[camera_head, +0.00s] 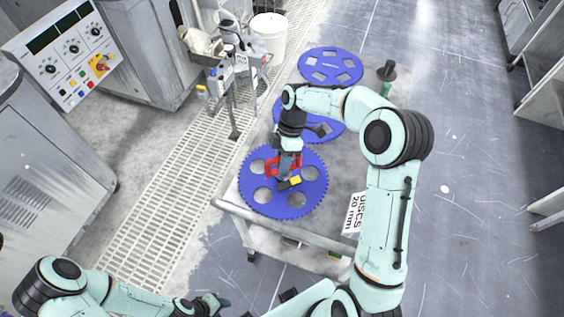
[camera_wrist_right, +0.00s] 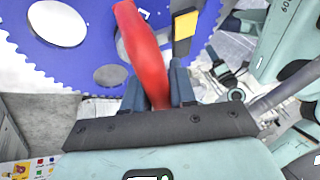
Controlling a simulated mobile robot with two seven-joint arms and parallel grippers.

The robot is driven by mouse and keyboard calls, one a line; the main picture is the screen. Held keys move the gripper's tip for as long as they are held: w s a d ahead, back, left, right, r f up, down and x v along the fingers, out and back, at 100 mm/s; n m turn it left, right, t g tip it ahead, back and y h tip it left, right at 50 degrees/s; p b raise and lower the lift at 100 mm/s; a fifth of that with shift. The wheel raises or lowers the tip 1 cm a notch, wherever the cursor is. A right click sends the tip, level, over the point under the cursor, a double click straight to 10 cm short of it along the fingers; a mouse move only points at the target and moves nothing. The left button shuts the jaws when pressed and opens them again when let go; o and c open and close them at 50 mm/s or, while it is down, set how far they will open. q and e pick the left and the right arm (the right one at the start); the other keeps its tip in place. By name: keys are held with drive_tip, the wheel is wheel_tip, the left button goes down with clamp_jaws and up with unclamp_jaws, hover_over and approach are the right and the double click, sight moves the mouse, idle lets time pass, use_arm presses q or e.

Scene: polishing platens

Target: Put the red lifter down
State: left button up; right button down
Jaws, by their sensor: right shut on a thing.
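The red lifter (camera_head: 270,167) is at the nearest blue toothed disc (camera_head: 281,209) on the cart. My right gripper (camera_head: 288,165) is shut on its red handle. The right wrist view shows the red handle (camera_wrist_right: 145,50) rising tilted between the two fingers (camera_wrist_right: 160,92), over the blue disc (camera_wrist_right: 90,52). A black-and-yellow piece (camera_wrist_right: 185,32) is beside the handle. I cannot tell whether the lifter's underside touches the disc. My left gripper (camera_head: 212,302) is low at the bottom left, away from the cart; its fingers are too small to judge.
Two more blue discs lie farther back on the cart, one partly behind my right arm and one at the far end (camera_head: 331,67). A dark-topped green object (camera_head: 387,72) stands at the right edge. A "DISCS 20 mm" label (camera_head: 357,212) is near the front. Bare cart surface shows right of the discs.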

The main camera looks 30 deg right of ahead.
idle(0.3)
drive_tip(key=c, duration=1.3)
unclamp_jaws()
drive_tip(key=shift+f, duration=0.2)
drive_tip(key=shift+c, duration=0.2)
drive_tip(key=o, duration=0.4)
drive_tip(key=shift+r, duration=0.1)
use_arm(q)
drive_tip(key=w+r+p, duration=0.2)
drive_tip(key=shift+w+r, duration=0.3)
drive_tip(key=shift+r, duration=0.1)
use_arm(e)
drive_tip(key=v, duration=1.2)
drive_tip(key=shift+w+r, duration=0.1)
drive_tip(key=shift+a, duration=0.1)
